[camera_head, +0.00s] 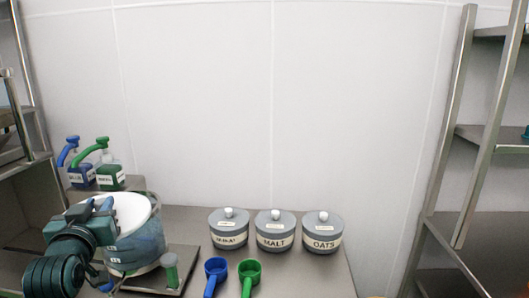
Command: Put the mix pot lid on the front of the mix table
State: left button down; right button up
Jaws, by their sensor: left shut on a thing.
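The mix pot (140,248) is a wide blue-grey vessel with a white round top area, standing at the left of the steel table. My left gripper (96,208) is over the pot's left rim, its dark green wrist coming in from the lower left. It is shut on what seems to be the mix pot lid, which is mostly hidden by the gripper and hard to tell from the pot's white top. I cannot tell whether the lid touches the pot. My right gripper is not in view.
Three lidded jars (275,232) stand at the table's right. A blue scoop (215,272) and a green scoop (249,272) lie before them. Blue and green pump bottles (110,176) stand behind the pot. Steel racks flank the table.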

pick_arm(q)
jog(key=s+d+f+m+h, duration=0.2)
jog(key=s+d+f+h, duration=0.2)
jog(key=s+d+f, duration=1)
jog(key=shift+s+f+m+t, duration=0.3)
jog(key=shift+s+f+m, duration=0.15)
jog(key=shift+f, duration=0.3)
jog(key=shift+d, duration=0.2)
